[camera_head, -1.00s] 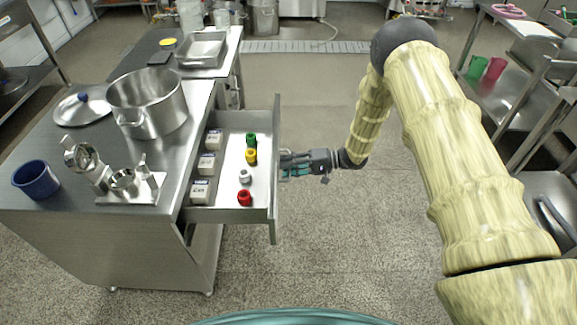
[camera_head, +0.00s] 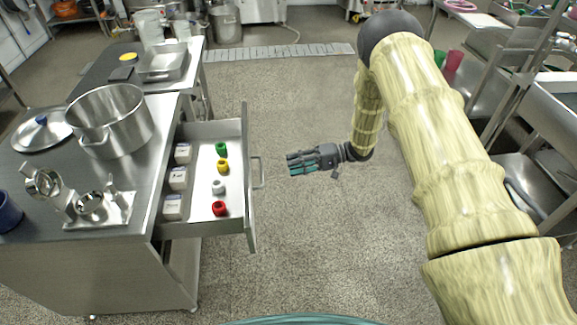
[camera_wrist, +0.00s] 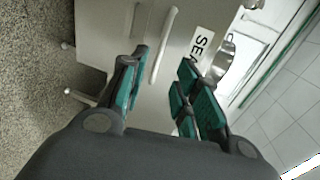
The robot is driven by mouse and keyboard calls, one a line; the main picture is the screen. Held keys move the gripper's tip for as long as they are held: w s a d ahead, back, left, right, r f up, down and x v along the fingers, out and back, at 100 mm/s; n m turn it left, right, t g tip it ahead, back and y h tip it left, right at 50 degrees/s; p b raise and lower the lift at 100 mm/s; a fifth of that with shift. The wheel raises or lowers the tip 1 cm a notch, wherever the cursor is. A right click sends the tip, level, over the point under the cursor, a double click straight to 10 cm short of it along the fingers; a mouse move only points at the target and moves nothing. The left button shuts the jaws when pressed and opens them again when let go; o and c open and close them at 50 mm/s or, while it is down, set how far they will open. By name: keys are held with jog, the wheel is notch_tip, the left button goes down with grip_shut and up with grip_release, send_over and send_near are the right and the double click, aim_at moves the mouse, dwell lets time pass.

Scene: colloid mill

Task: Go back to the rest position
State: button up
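My gripper (camera_head: 292,164) is over open floor, to the right of the pulled-out drawer (camera_head: 252,212) and apart from its handle (camera_head: 259,172). In the wrist view my gripper (camera_wrist: 160,85) shows its fingers with teal pads spread apart and nothing between them. Beyond the fingers there are the drawer's pale front with a bar handle (camera_wrist: 162,46) and a label reading "SE", partly hidden by a finger. The drawer is open and holds several coloured rings and white labelled boxes.
The steel table (camera_head: 120,240) on the left carries a large pot (camera_head: 112,125), a lid (camera_head: 42,132) and a small metal mill (camera_head: 82,200). A steel shelf (camera_head: 505,130) stands at the right. The floor between is clear.

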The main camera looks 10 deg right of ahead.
dwell(0.5)
jog(key=s+a+f+m+t+h, duration=0.1)
jog(key=s+f+t+h, duration=0.25)
jog(key=f, duration=0.25)
jog(key=s+f+m+t+h, duration=0.1)
jog(key=s+f+t+h, duration=0.1)
jog(key=s+f+t, duration=0.3)
jog(key=s+d+f+g+h, duration=0.2)
jog(key=s+f+h, duration=0.15)
jog(key=s, duration=0.55)
jog(key=s+d+f+g+h, duration=0.25)
jog(key=s+f, duration=0.25)
jog(key=s, duration=0.5)
jog(key=s+d+r+n+g+h, duration=0.1)
jog(key=s+g+h, duration=0.15)
jog(key=s, duration=0.65)
jog(key=s+d+r+n+g+h, duration=0.1)
jog(key=s+r+g, duration=0.15)
jog(key=s, duration=0.65)
notch_tip(320, 180, up, 13)
jog(key=p, duration=1.4)
jog(key=shift+s+h, duration=0.25)
jog(key=shift+h, duration=0.05)
